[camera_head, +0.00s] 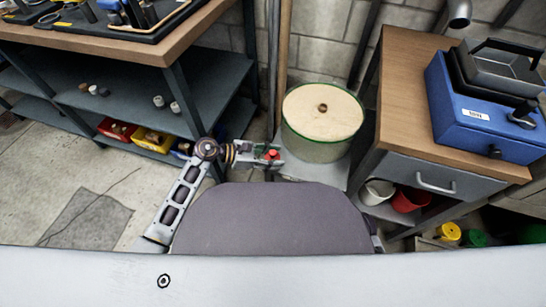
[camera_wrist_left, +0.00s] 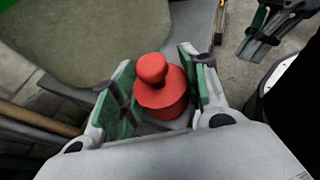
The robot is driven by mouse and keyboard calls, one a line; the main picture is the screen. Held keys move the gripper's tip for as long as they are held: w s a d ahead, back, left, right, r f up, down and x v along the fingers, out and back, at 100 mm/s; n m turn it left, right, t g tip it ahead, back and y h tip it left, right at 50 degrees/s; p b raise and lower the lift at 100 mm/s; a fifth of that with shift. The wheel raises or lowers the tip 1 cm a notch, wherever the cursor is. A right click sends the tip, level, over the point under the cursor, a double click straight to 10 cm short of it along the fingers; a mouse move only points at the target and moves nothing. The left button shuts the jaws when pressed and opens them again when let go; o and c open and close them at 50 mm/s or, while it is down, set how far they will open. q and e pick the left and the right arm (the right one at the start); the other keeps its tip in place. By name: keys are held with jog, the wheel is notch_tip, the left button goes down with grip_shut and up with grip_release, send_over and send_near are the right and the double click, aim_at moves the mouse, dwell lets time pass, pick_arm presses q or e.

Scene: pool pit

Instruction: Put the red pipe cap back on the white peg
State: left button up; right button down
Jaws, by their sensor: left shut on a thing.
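The red pipe cap (camera_wrist_left: 162,90), with a round knob on top, sits between the green-padded fingers of my left gripper (camera_wrist_left: 156,98) in the left wrist view. The fingers are shut on its sides. In the head view my left gripper (camera_head: 268,155) holds the cap (camera_head: 273,154) just left of the drum. I cannot make out the white peg in either view. Part of my right gripper (camera_wrist_left: 272,32) shows at the top right of the left wrist view; its finger opening is unclear.
A green-rimmed drum (camera_head: 322,148) with a pale lid and brown knob stands close to the left gripper. A workbench (camera_head: 165,45) with shelves is at left. A wooden-topped cabinet (camera_head: 415,110) carries a blue box (camera_head: 480,120) at right. The floor at lower left has free room.

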pick_arm(q)
jog(key=shift+f, duration=0.25)
jog(key=shift+r+p, duration=0.45)
jog(key=shift+r, duration=0.4)
dwell(0.4)
jog(key=shift+f+b, duration=0.75)
jog(key=shift+f, duration=0.1)
dwell(1.6)
jog(key=shift+r+p, duration=0.6)
jog(key=shift+r, duration=0.25)
dwell(1.0)
jog(key=shift+f+b, duration=0.7)
jog(key=shift+f, duration=0.15)
dwell(0.8)
jog(key=o, duration=0.7)
jog(key=shift+a, duration=0.1)
